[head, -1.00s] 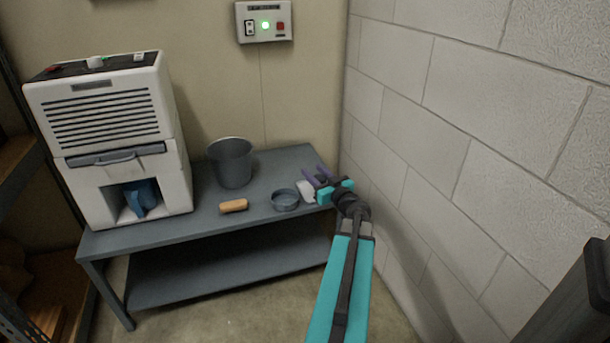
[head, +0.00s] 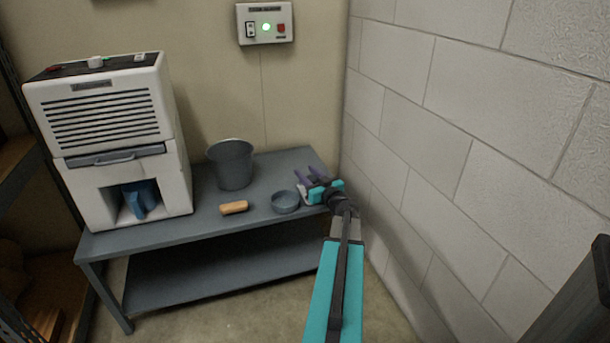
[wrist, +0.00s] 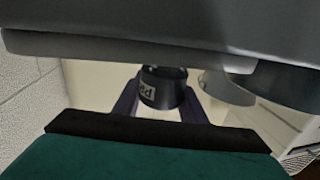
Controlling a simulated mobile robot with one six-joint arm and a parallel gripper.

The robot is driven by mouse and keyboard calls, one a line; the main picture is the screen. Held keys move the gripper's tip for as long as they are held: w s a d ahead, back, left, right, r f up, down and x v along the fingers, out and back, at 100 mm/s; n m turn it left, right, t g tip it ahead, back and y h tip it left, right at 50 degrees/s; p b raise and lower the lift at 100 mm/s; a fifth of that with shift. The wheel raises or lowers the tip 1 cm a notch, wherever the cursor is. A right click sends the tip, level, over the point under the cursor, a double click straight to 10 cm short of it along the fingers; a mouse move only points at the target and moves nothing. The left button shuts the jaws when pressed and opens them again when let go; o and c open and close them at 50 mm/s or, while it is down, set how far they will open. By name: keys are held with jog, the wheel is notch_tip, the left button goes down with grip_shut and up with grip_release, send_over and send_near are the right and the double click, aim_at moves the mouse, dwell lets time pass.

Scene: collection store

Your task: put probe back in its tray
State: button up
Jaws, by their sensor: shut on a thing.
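My gripper (head: 304,176) has purple fingers and is over the right end of the grey bench, close to the block wall. In the wrist view its fingers (wrist: 160,102) are shut on a dark cylinder with a pale lettered label, which I take to be the probe (wrist: 150,92). In the head view the probe cannot be made out. A small white object, perhaps the tray (head: 305,196), lies on the bench under the gripper, partly hidden by it. I cannot tell whether the probe touches it.
On the grey bench (head: 190,230) are a round dish (head: 285,202) just left of the gripper, an orange-tan block (head: 234,208), a grey bucket (head: 231,165) and a white machine (head: 115,130). A block wall (head: 430,130) stands close on the right.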

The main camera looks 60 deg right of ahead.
jog(key=shift+w+d+f+b, duration=0.2)
jog(key=shift+w+d+f, duration=0.15)
jog(key=shift+w+f, duration=0.3)
jog(key=shift+w+d+f+b, duration=0.2)
jog(key=shift+w+d+f, duration=0.1)
jog(key=shift+w+f, duration=0.3)
jog(key=shift+f+b, duration=0.1)
jog(key=shift+b, duration=0.3)
jog(key=o, duration=1.2)
jog(key=shift+c, duration=0.2)
jog(key=shift+r+p, duration=0.25)
jog(key=shift+p, duration=0.15)
jog(key=p+v, duration=0.1)
jog(key=v, duration=1.1)
jog(key=shift+a+p, duration=0.1)
jog(key=shift+p, duration=0.25)
jog(key=shift+w, duration=0.1)
